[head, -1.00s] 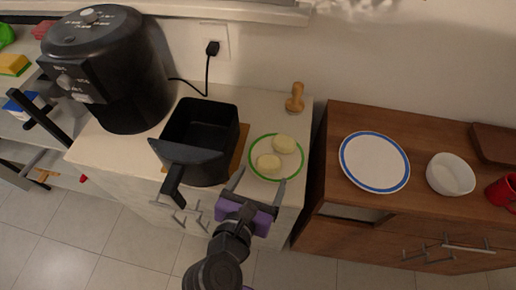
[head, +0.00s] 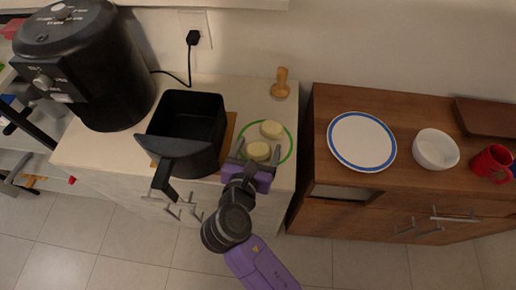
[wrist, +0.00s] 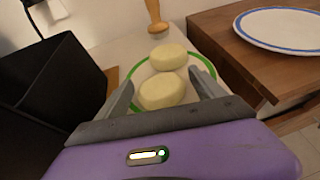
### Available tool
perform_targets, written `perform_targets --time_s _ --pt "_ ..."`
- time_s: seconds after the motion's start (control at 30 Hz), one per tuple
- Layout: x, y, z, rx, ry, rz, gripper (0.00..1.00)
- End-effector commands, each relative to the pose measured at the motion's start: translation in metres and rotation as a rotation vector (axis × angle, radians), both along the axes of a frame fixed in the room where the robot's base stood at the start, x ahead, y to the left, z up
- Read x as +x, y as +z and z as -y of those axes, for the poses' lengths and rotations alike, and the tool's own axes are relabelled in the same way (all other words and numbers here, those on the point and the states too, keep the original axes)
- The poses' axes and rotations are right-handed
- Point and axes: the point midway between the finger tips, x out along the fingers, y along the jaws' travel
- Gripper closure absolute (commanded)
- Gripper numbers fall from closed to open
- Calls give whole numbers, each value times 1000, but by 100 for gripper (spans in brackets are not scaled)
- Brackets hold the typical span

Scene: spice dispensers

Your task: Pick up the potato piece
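Two pale yellow potato pieces lie on a white plate with a green rim (head: 288,155). The nearer piece (head: 258,151) is at the plate's front left, and the farther piece (head: 271,129) is behind it. In the wrist view the nearer piece (wrist: 162,91) stands between the fingers, and the farther piece (wrist: 168,57) is beyond it. My gripper (head: 256,150) is open, its fingers on either side of the nearer piece. I cannot tell whether either finger touches it. The plate's front is hidden by my gripper.
A black fryer basket (head: 193,122) stands just left of the plate, with a black air fryer (head: 85,65) farther left. A wooden pestle-like tool (head: 281,84) stands behind. A brown cabinet on the right holds a blue-rimmed plate (head: 361,141), white bowl (head: 436,149) and red mug (head: 491,163).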

Motion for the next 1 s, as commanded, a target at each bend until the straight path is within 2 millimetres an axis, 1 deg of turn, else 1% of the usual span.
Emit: perform_targets --time_s 0.03,0.17,0.2,0.3,0.57,0.73,0.87,0.97,1.0 --pt "0 0 0 0 0 0 34" --pt "0 0 0 0 0 0 59" --pt "0 0 0 0 0 0 67" --pt "0 0 0 0 0 0 84" --pt "0 2 0 0 0 1 84" --pt "0 12 0 1 -1 2 84" --pt "0 31 0 3 -2 4 84" --pt "1 52 0 4 -2 4 84" --pt "1 63 0 6 -2 5 84"
